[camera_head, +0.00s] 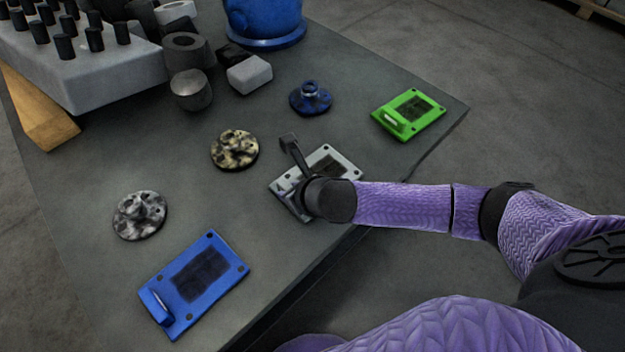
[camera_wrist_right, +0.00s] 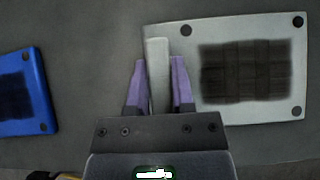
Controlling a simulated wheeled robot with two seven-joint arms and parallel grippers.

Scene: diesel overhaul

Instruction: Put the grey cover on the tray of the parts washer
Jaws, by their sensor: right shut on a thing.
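The grey cover (camera_head: 335,160) is a flat plate with a dark rectangular patch and corner holes. It lies on the table near its front edge, partly hidden by my right wrist in the head view. It also shows in the right wrist view (camera_wrist_right: 220,33), with its raised light handle at its left end. My right gripper (camera_wrist_right: 157,85) is shut on that handle, one purple finger on each side. In the head view my right gripper (camera_head: 292,155) is over the cover's left part. My left gripper is not in view. I cannot make out the parts washer or its tray.
A blue cover (camera_head: 230,267) lies front left and a green cover (camera_head: 422,104) back right. A grey block with black pegs (camera_head: 110,68) is back left.

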